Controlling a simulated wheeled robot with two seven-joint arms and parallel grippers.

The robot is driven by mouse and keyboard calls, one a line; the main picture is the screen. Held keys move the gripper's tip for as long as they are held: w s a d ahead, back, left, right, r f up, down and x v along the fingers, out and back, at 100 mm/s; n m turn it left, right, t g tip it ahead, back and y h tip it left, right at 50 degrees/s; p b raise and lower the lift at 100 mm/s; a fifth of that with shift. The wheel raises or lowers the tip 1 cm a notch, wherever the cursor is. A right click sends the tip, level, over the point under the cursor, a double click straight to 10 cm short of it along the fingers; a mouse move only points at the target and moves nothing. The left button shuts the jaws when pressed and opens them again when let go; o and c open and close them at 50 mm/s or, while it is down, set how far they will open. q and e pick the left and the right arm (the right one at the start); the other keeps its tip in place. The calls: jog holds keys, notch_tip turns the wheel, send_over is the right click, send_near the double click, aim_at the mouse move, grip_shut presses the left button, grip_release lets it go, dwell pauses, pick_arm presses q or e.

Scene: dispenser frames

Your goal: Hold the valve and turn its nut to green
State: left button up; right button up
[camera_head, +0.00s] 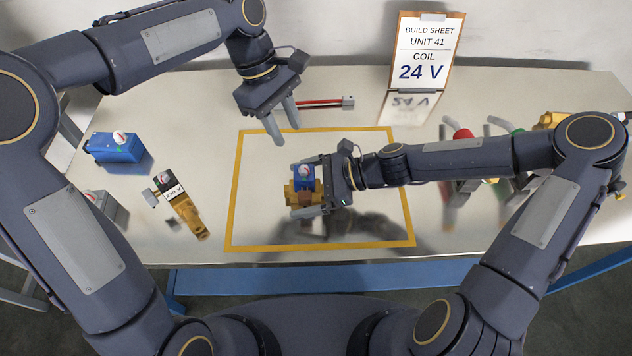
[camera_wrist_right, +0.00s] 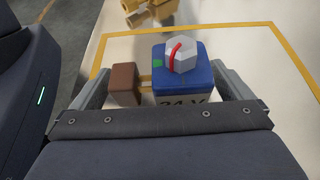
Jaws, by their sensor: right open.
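The valve has a brass body (camera_head: 290,197), a blue coil block (camera_head: 304,183) and a pale faceted nut (camera_head: 304,171) with a red stripe on top. It stands inside the yellow outline. In the right wrist view the nut (camera_wrist_right: 181,55) sits on the coil marked 24 V (camera_wrist_right: 182,84). A green spot (camera_wrist_right: 157,64) is on the coil, left of the nut; the red stripe does not visibly line up with it. My right gripper (camera_head: 306,189) is open, its fingers either side of the valve; contact cannot be told. My left gripper (camera_head: 286,133) is open and empty, above and left of the valve.
A yellow outline (camera_head: 232,204) marks the table. Another blue unit (camera_head: 118,149) and a brass valve (camera_head: 186,211) lie left. A red-handled tool (camera_head: 322,103) lies behind. The build sheet (camera_head: 425,50) reads COIL 24 V. Red and green items are partly behind my right arm.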

jog(key=shift+a, duration=0.15)
jog(key=shift+c, duration=0.5)
jog(key=c, duration=1.7)
jog(key=shift+o, duration=0.2)
